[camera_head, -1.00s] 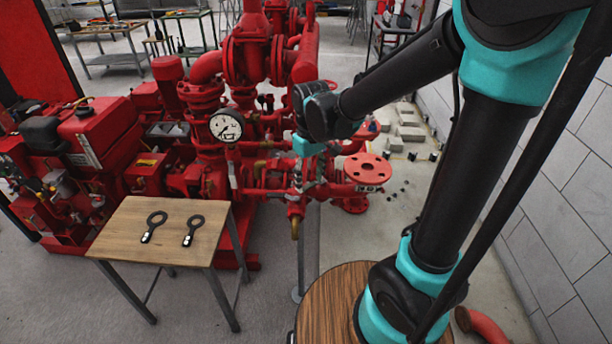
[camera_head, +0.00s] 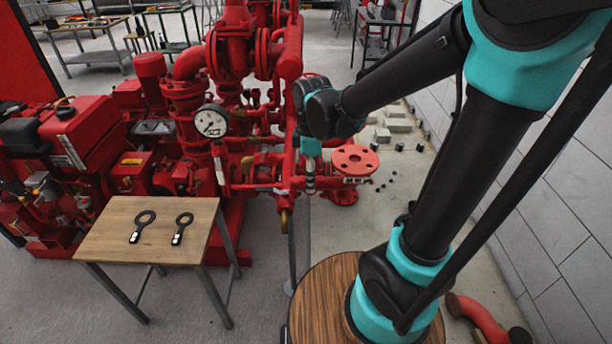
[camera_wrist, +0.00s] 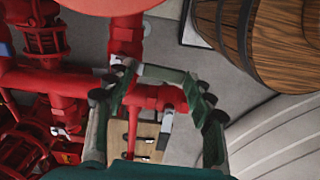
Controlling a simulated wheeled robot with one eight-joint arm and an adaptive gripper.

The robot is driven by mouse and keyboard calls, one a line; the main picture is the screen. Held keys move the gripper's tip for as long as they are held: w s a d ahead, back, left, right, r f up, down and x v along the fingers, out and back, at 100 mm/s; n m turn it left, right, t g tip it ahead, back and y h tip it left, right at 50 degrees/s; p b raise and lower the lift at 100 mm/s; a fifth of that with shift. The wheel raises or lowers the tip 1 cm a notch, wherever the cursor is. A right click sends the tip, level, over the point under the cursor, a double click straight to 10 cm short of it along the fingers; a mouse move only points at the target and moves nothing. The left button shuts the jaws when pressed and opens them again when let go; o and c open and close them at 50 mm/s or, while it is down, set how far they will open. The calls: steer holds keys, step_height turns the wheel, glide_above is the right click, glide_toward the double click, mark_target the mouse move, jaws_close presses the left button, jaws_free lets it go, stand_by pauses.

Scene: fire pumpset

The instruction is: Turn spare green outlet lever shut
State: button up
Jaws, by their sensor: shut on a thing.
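The spare green outlet lever appears in the wrist view as a dark green bar (camera_wrist: 162,73) between my fingertips, beside the red outlet pipe. My gripper (camera_wrist: 160,82) is shut on it, with one finger to each side. In the head view my gripper (camera_head: 310,178) points down at the red outlet pipes, left of the round red flange (camera_head: 355,160). There the lever is too small and hidden to make out, and its angle to the pipe is unclear.
The red pumpset with its gauge (camera_head: 211,121) fills the left and middle. A wooden table (camera_head: 190,245) with two dark ring-handled tools stands in front. A grey block wall (camera_head: 570,190) bounds the right. Grey floor lies open between.

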steer(key=shift+d+n, duration=0.1)
steer(key=shift+n, duration=0.3)
steer(key=o, duration=1.7)
steer(key=shift+r, duration=0.15)
step_height(320, 180, up, 12)
